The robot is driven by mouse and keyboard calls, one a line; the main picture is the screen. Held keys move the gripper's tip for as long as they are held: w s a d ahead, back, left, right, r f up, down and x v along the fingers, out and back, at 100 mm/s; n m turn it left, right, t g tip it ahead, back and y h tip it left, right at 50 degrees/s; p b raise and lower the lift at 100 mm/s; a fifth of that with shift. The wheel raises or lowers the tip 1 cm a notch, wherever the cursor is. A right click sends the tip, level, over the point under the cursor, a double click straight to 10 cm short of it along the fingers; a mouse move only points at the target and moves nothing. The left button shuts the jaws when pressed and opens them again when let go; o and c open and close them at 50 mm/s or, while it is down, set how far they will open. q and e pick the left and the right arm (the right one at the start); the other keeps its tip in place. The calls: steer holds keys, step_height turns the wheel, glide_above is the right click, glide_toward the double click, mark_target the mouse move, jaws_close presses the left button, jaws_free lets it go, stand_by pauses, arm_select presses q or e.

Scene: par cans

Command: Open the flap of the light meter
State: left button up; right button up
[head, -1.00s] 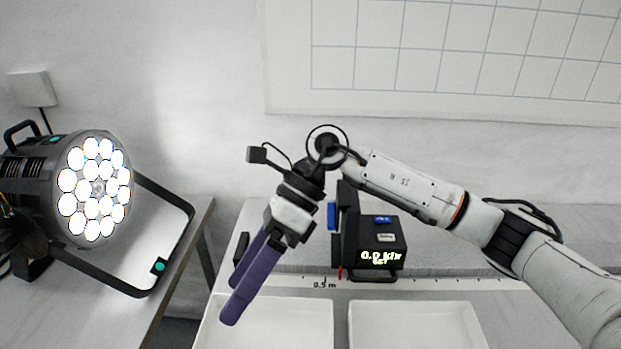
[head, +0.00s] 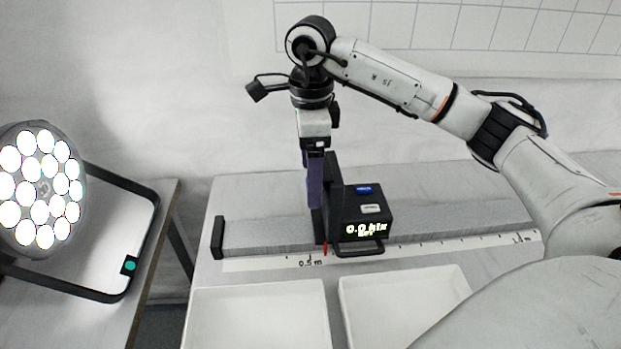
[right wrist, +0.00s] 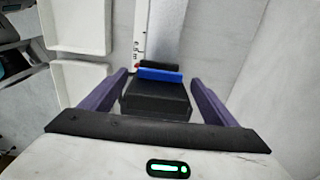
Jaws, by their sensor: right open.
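The light meter (head: 363,213) is a black box with a lit display, a blue label and a handle at its front. It stands on a scaled rail. A dark upright plate (head: 333,170) rises at its left side; I cannot tell if it is the flap. My right gripper (head: 314,203) points down at this left side, its purple fingers covering part of it. In the right wrist view, the open fingers (right wrist: 158,78) stand either side of a black block (right wrist: 157,97) and a blue strip (right wrist: 160,75). Contact is unclear. My left gripper is out of view.
Two white trays (head: 190,325) (head: 345,300) stand in front of the rail (head: 455,243). A black end stop (head: 217,237) is at the rail's left end. A lit par can (head: 75,185) stands on a separate table at left. A gridded board (head: 480,25) hangs behind.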

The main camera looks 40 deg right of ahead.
steer(key=shift+f, duration=0.9)
steer(key=shift+c, duration=0.4)
